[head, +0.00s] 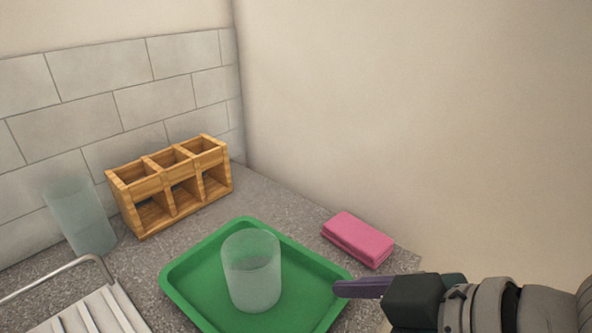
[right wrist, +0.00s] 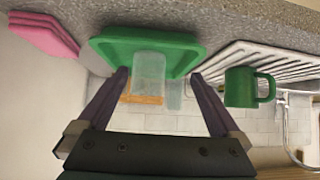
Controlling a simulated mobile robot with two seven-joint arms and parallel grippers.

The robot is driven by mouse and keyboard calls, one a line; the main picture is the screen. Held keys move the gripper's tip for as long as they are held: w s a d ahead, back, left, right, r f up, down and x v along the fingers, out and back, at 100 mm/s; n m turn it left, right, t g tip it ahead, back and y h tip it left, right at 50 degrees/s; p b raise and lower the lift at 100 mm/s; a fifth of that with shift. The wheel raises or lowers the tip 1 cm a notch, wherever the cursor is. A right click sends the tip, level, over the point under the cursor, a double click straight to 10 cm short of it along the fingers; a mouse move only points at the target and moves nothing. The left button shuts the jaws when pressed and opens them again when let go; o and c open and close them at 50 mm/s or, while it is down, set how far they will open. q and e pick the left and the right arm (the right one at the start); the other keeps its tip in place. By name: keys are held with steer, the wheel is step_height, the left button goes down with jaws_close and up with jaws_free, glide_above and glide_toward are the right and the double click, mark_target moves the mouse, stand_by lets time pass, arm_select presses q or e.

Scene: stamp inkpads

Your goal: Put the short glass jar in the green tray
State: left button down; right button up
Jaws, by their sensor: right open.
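The short glass jar (head: 252,270) is clear and frosted and stands upright on the floor of the green tray (head: 178,280). In the upside-down right wrist view the jar (right wrist: 149,72) shows in front of the green tray (right wrist: 105,45), between my finger lines. My right gripper (head: 338,288) is at the tray's right edge, apart from the jar. Its two purple fingers (right wrist: 159,76) are spread wide with nothing held between them. My left gripper is in neither view.
A taller glass jar (head: 80,218) stands by the tiled wall, left of a wooden three-slot holder (head: 133,190). A pink sponge-like block (head: 358,239) lies right of the tray. A drying rack (head: 95,315) is at front left. A green mug (right wrist: 240,88) shows in the wrist view.

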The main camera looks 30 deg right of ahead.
steer(key=s+d+m+g+h, duration=0.2)
steer(key=s+d+g+h, duration=0.1)
steer(key=s, duration=0.6)
steer(key=shift+s+d+m+g+h, duration=0.3)
steer(key=shift+d+m+g+h, duration=0.15)
steer(key=shift+g, duration=0.75)
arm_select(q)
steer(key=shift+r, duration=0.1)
arm_select(e)
steer(key=shift+r, duration=0.1)
arm_select(q)
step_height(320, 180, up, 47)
steer(key=p, duration=4.7)
arm_select(e)
step_height(320, 180, up, 47)
